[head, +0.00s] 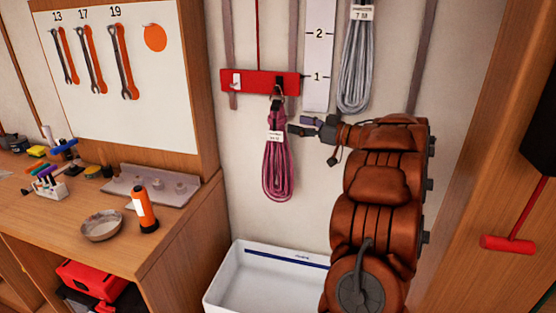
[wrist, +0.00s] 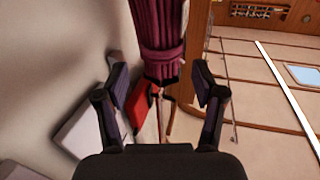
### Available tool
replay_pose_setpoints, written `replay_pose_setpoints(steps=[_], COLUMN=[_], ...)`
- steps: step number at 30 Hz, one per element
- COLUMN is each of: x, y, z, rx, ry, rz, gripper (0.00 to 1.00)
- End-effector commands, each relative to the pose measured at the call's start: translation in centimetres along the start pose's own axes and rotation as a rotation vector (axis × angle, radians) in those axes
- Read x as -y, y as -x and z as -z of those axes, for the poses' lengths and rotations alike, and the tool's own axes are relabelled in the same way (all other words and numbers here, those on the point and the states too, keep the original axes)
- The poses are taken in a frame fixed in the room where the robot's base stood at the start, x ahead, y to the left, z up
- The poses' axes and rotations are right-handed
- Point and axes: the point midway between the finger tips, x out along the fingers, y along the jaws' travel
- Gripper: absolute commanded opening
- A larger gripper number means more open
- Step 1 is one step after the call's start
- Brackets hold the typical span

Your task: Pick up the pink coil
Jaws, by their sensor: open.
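The pink coil (head: 278,172) hangs against the wall from a hook on the red bracket (head: 257,81), with a white tag near its top. My gripper (head: 299,125) is open and empty at the right of the coil's upper part, close to the tag. In the wrist view, the pink coil (wrist: 160,42) comes down from the top edge, and part of it appears between my open fingertips (wrist: 160,84). I cannot tell whether the fingers touch it. The red bracket (wrist: 138,110) shows behind the left finger.
A grey coil (head: 356,65) hangs at upper right, beside a numbered white strip (head: 319,55). A white bin (head: 235,291) stands below the pink coil. A workbench (head: 150,243) with an orange flashlight (head: 145,210) and a bowl (head: 102,225) is at left.

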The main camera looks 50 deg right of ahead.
Motion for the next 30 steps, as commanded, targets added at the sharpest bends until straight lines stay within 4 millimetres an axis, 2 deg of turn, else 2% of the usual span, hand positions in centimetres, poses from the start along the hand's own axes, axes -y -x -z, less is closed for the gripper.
replay_pose_setpoints(steps=[6,11,21,29,30], x=[0.1,0.1,0.2,0.2,0.2], y=[-2.1,-3.0,-7.2,-7.6,-7.6], z=[0.1,0.2,0.6,0.6,0.6], rx=[0.001,0.0,0.001,0.0,0.0], ry=[-0.004,-0.003,-0.002,-0.002,-0.002], rz=[0.004,0.003,0.003,0.001,0.001], gripper=[0.69,0.69,0.69,0.69,0.66])
